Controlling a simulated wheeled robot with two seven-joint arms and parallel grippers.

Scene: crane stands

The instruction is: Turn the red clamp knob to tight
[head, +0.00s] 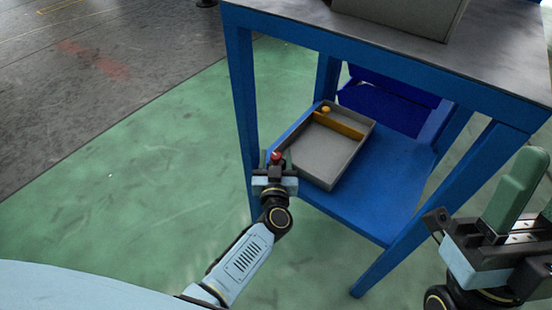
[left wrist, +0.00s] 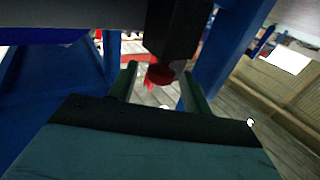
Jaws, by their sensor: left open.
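The red clamp knob (left wrist: 160,73) hangs under a dark block (left wrist: 173,28) in the left wrist view. In the head view the red knob (head: 277,156) shows small, just past my left gripper, by the front left of the blue stand. My left gripper (left wrist: 158,85) is open, with one green finger on each side of the knob in the picture. I cannot tell whether either finger touches it. My left gripper (head: 276,170) partly hides the clamp in the head view. My right gripper (head: 530,195) is at the right edge, partly cut off, away from the knob.
A blue stand (head: 390,190) has a lower shelf holding a grey tray (head: 322,155) with a yellow divider (head: 340,124). A grey box (head: 400,14) sits on its top (head: 490,50). A blue leg (head: 242,100) rises close to my left gripper. Green floor at left is clear.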

